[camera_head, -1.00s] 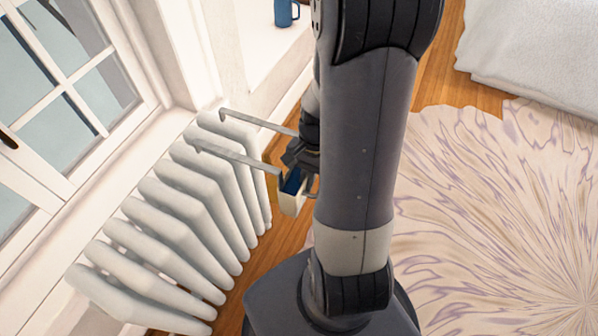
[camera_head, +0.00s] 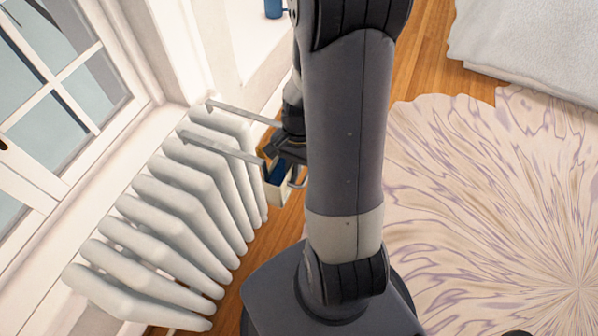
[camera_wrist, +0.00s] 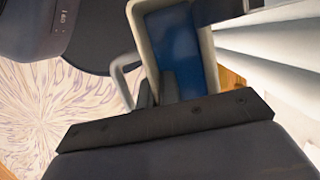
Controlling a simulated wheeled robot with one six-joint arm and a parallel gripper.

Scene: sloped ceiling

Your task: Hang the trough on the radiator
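The trough (camera_head: 279,193) is a narrow cream box with a blue inside and two long grey hook arms reaching left. The arms lie over the far end of the white ribbed radiator (camera_head: 178,192), their bent tips near its window side. I cannot tell whether they touch it. The trough body is on the room side of the radiator. My gripper (camera_head: 288,158) is at the trough, partly hidden by my arm. In the wrist view, the dark fingers (camera_wrist: 157,90) are closed on the trough's near wall, with the blue inside (camera_wrist: 172,45) beyond and a pale loop at left.
The window and its white sill (camera_head: 40,235) lie behind the radiator. A blue mug (camera_head: 273,9) stands on a white ledge at the top. A patterned rug (camera_head: 480,200) and a white bed-like block (camera_head: 530,50) are at right.

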